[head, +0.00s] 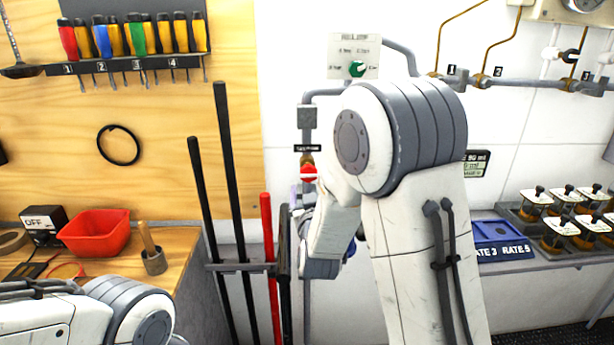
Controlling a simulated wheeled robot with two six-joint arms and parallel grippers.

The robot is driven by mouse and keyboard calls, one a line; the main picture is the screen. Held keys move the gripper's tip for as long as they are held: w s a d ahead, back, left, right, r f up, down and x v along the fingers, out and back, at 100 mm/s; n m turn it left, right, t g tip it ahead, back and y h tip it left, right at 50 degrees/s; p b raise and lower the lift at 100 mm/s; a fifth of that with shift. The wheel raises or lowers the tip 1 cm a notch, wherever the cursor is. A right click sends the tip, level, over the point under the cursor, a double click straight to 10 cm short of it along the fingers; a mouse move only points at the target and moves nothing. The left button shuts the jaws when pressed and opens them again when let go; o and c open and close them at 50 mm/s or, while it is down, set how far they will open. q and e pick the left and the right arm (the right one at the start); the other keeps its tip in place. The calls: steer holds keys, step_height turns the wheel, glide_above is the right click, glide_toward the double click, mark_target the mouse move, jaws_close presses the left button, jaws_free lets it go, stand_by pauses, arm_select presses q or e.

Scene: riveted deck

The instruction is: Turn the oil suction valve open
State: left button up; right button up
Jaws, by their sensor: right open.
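A red valve part (308,172) sits on a grey vertical pipe on the white wall, left of my right arm. A brass fitting is above it, and a small black label (307,148) is too small to read. I cannot tell for certain that this is the oil suction valve, nor its exact setting. My right gripper (303,222) is open, just below the red part and largely hidden by my own wrist. Whether it touches the pipe or valve is unclear. My left arm enters at the lower left; its gripper is out of view.
A panel with a green knob (356,69) is above. Black bars (230,170) and a red bar (269,260) stand in a rack left of my right gripper. A red bin (95,232) is on the wooden bench. A blue tray (502,236) and several jars are on the right shelf.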

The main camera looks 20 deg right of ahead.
mark_target(309, 174)
steer(key=p+x, duration=0.2)
steer(key=x, duration=0.6)
steer(key=shift+w, duration=0.3)
steer(key=shift+w+d, duration=0.15)
steer(key=shift+w, duration=0.3)
steer(key=c, duration=1.4)
